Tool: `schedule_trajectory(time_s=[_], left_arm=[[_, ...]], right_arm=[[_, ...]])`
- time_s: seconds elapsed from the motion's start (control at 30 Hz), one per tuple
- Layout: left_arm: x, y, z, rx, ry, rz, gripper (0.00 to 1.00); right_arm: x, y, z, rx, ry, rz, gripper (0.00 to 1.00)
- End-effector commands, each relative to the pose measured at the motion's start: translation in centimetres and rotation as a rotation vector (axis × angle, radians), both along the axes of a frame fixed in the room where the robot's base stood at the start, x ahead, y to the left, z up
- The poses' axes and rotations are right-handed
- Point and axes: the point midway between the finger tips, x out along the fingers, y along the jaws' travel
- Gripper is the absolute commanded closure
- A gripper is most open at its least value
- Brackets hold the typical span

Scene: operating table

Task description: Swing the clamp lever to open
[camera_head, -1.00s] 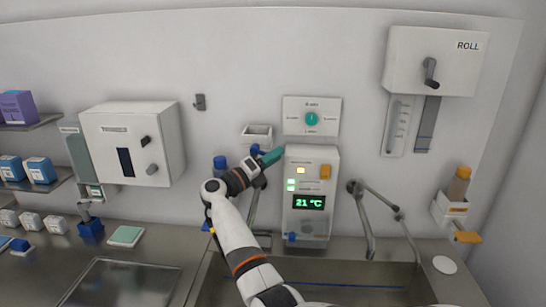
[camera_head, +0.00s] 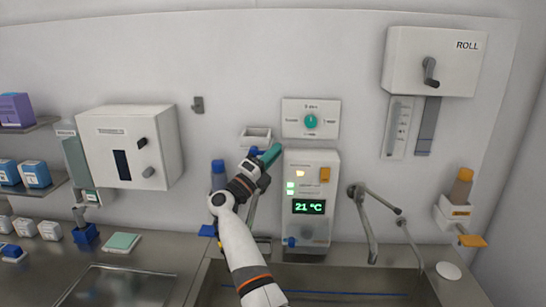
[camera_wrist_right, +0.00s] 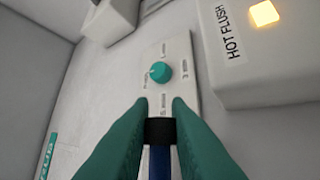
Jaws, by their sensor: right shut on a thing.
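My right gripper (camera_head: 270,156) has teal fingers and is in front of the wall, just left of the white panel with the 21 °C display. In the right wrist view its fingers (camera_wrist_right: 160,112) are shut on a blue lever (camera_wrist_right: 160,162) with a black band, which I take to be the clamp lever. A small blue part (camera_head: 254,151) shows beside the fingers in the head view. The clamp's body is mostly hidden by my gripper and arm. My left gripper is not in view.
The display panel (camera_head: 311,225) stands close right of my gripper. A sink and faucet (camera_head: 365,225) are right.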

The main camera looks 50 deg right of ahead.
Motion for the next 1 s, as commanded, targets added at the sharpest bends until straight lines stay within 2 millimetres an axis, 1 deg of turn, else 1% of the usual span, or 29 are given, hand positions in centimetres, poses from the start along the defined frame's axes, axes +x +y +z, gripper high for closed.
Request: schedule_trajectory(time_s=[0.03,0.13,0.43,0.53,0.67,0.8,1.0], left_arm=[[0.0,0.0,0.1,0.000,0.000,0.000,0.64],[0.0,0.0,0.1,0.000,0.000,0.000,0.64],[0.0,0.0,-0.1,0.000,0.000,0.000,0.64],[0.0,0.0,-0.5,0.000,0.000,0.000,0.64],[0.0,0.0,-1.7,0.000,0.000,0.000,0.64],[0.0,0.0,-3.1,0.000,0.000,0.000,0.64],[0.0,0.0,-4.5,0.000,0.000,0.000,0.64]], right_arm=[[0.0,0.0,0.5,-0.007,-0.005,0.000,0.79],[0.0,0.0,0.4,-0.006,-0.005,0.000,0.63],[0.0,0.1,0.2,-0.003,-0.004,0.000,0.62],[0.1,0.8,-0.4,-0.001,-0.005,0.002,0.62],[0.1,2.7,-1.6,0.000,-0.006,0.003,0.62],[0.2,5.5,-3.0,-0.001,-0.006,0.003,0.62],[0.2,8.9,-4.5,-0.002,-0.007,0.002,0.62]])
